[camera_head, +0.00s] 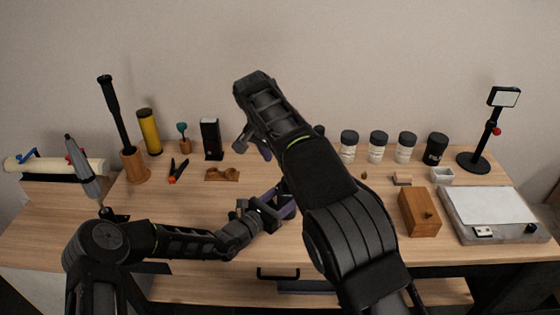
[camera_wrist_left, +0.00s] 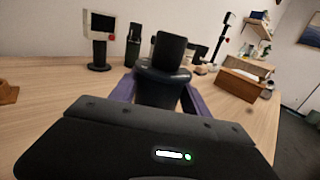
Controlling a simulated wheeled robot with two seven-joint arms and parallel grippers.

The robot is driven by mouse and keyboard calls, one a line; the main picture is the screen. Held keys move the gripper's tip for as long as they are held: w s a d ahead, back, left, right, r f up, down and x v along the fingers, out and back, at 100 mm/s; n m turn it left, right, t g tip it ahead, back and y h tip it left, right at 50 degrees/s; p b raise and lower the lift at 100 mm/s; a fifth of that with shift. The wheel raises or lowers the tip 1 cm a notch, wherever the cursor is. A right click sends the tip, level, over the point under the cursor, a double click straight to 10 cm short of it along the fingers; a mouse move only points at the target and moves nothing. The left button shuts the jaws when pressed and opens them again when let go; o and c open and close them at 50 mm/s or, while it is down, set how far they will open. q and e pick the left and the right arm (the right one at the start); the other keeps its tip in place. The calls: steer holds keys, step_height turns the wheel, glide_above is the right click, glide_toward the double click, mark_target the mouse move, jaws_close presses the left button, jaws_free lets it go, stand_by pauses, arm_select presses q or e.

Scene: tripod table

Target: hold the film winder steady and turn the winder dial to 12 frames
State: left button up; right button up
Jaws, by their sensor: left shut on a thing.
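My left gripper (camera_head: 272,207) reaches in low over the front middle of the table. Its purple fingers (camera_wrist_left: 192,100) are shut on a dark thing with a rounded body and an upright black block (camera_wrist_left: 168,52), which I take to be the film winder. In the head view my right arm hides the winder. The dial and its marks cannot be made out. My right gripper (camera_head: 256,147) is behind and above the left one, pointing down, with a bit of purple finger showing. Its jaw opening is hidden, and I see no contact with the winder.
A wooden box (camera_head: 419,213) and a pale light panel (camera_head: 490,207) lie at the right. Several dark-lidded jars (camera_head: 378,146) and a lamp stand (camera_head: 474,160) stand behind. At the left are a yellow tube (camera_head: 149,132) and a tool in a wooden holder (camera_head: 135,164).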

arm_select(q)
steer(key=o, duration=1.7)
steer(key=shift+o, duration=0.2)
steer(key=v, duration=1.2)
steer(key=shift+f, duration=0.1)
